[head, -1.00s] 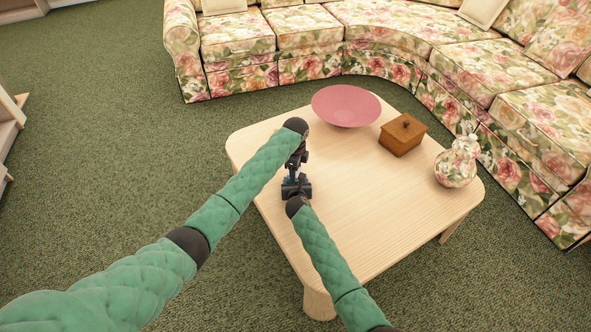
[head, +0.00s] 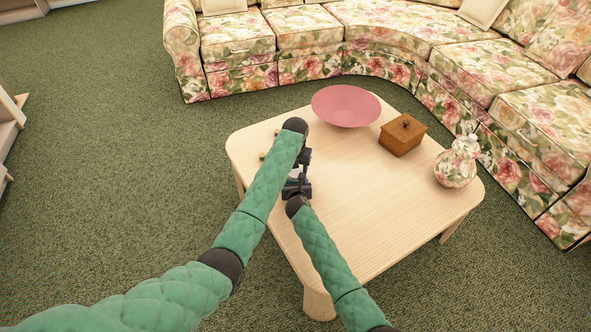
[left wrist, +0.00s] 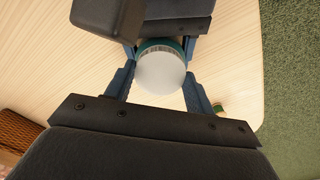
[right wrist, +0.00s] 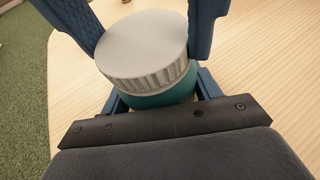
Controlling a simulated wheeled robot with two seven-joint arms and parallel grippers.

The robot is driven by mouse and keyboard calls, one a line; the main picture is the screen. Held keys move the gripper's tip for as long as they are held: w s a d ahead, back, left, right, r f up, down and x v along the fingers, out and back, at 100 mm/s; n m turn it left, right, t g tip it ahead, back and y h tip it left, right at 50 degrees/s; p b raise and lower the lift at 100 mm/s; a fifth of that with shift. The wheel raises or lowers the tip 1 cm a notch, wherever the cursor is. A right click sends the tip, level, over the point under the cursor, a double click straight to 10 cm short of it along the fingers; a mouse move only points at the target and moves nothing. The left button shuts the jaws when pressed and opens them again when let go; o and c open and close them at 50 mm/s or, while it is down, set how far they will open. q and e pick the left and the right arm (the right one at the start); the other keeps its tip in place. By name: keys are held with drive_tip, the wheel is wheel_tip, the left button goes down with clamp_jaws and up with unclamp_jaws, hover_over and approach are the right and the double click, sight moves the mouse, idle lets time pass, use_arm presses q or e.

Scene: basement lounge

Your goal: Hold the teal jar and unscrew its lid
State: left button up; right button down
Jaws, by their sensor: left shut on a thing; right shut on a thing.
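The teal jar (right wrist: 165,97) stands upright on the table, with its white ribbed lid (right wrist: 148,48) sitting on top. In the left wrist view I look down on the pale lid (left wrist: 160,72), with a teal rim behind it. My left gripper (head: 303,162) comes from above with its two blue fingers shut on opposite sides of the lid. My right gripper (head: 297,187) is shut low around the teal body. In the head view my arms and grippers hide most of the jar.
The pale wooden table (head: 365,230) also carries a pink bowl (head: 346,106), a brown lidded box (head: 402,135) and a floral vase (head: 456,165). Small yellowish pieces (head: 264,155) lie near its left edge. A floral sofa (head: 375,45) curves behind. The table's front is clear.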

use_arm(q)
drive_tip(key=n, duration=0.3)
drive_tip(key=shift+d+r, duration=0.1)
drive_tip(key=shift+d, duration=0.05)
drive_tip(key=n, duration=0.5)
use_arm(e)
drive_tip(key=shift+s, duration=0.1)
use_arm(q)
drive_tip(key=o, duration=1.1)
